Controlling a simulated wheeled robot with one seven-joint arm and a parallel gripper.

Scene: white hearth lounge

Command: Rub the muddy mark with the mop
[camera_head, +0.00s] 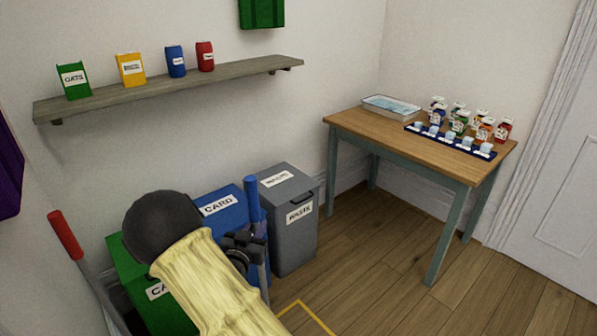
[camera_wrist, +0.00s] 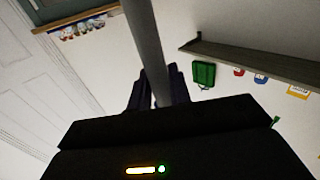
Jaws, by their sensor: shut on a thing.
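My gripper (camera_head: 245,245) is shut on a grey pole with a blue grip (camera_head: 253,198), which I take to be the mop. The pole stands close to upright in the head view, with the blue grip above my gripper. In the wrist view the grey pole (camera_wrist: 147,45) runs between the dark fingers of my gripper (camera_wrist: 158,92). The pole's lower end and any mop head are hidden or out of view. No muddy mark shows in either view.
Green (camera_head: 126,262), blue (camera_head: 228,196) and grey (camera_head: 291,222) bins stand along the wall. A red-handled stick (camera_head: 66,236) leans at left. A wooden table (camera_head: 378,132) holds a tray and bottles. Yellow floor tape (camera_head: 312,313) shows at bottom. Open floor (camera_head: 378,258) lies right.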

